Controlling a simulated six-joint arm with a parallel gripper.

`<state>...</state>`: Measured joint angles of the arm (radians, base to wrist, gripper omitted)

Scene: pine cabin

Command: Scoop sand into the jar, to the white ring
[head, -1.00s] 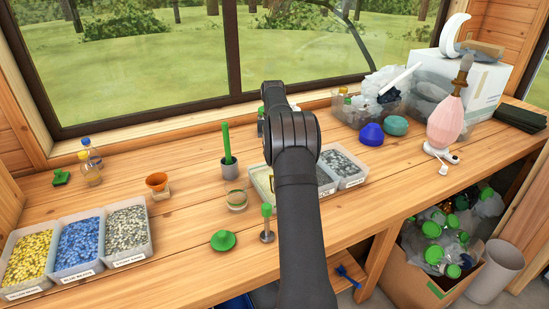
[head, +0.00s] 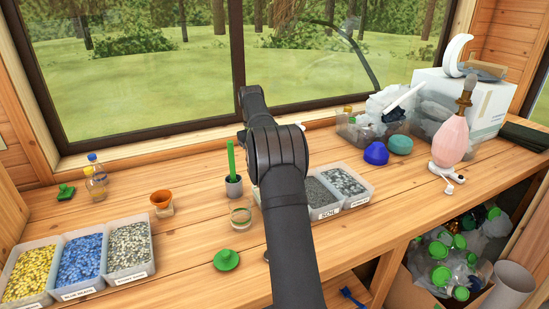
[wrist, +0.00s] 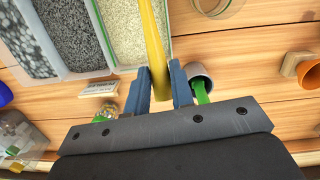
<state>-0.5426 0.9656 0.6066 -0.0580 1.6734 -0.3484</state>
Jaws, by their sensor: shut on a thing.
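My gripper (wrist: 158,88) shows in the wrist view, its blue fingers shut on a yellow handle (wrist: 153,40). The handle runs up past the top edge, so its far end is out of frame. It passes over the right part of the pale sand tray (wrist: 118,30). The clear glass jar (head: 241,211) stands on the bench just left of my arm in the head view; its rim also shows at the top of the wrist view (wrist: 222,12), right of the handle. I cannot make out the white ring or a fill level. In the head view my arm hides the gripper.
A grey cup (head: 233,187) with a green stick stands behind the jar, close to my gripper in the wrist view (wrist: 200,75). Dark gravel (wrist: 70,35) and pebble (wrist: 22,45) trays adjoin the sand. An orange funnel (head: 162,201) and green lid (head: 227,260) stand nearby.

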